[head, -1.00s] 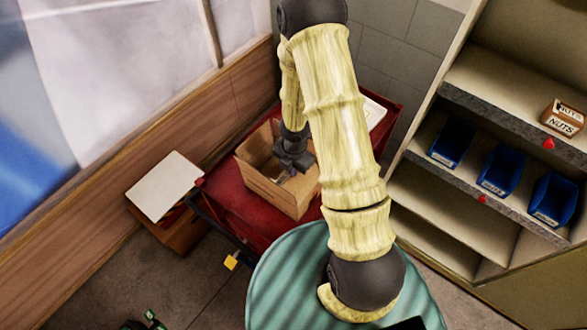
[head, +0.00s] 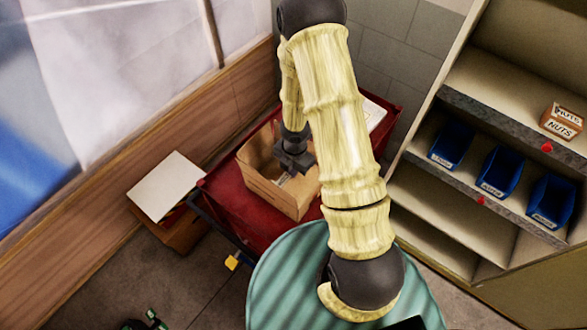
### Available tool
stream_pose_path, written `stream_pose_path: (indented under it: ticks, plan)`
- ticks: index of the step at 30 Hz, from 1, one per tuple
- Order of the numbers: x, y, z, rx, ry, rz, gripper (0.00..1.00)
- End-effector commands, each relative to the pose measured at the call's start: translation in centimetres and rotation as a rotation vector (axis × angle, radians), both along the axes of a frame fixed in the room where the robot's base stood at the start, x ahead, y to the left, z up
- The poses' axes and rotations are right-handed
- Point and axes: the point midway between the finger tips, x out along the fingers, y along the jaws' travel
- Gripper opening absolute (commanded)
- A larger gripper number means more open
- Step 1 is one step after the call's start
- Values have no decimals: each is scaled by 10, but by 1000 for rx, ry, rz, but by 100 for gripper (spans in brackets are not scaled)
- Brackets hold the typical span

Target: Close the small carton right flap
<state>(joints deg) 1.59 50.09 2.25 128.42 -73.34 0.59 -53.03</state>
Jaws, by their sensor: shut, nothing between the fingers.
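The small carton (head: 271,191) is an open-topped brown cardboard box on a red cart. Its front wall faces me and its left inner side shows. My arm covers its right side and far right corner, so I cannot tell how the right flap stands. My gripper (head: 290,172) is shut and empty. It points down at the carton's opening, in front of the carton's inside in this view. I cannot tell whether it touches the carton. A small light-coloured thing shows inside the carton, just below the gripper.
The red cart (head: 235,213) holds the carton, with a pale sheet at its back right. A box with a white top (head: 166,186) stands left of the cart. Shelves with blue bins (head: 501,170) and a nuts box (head: 562,121) stand at the right.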

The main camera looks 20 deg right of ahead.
Motion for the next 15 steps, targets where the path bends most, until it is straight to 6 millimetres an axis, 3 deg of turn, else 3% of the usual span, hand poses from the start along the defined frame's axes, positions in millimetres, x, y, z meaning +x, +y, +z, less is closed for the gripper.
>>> stream_pose_path:
  ticks: [8, 15]
  plan:
    - [1, -1, 6, -1, -2, -1, 0]
    - [1, 0, 28, 0, -1, -1, 0]
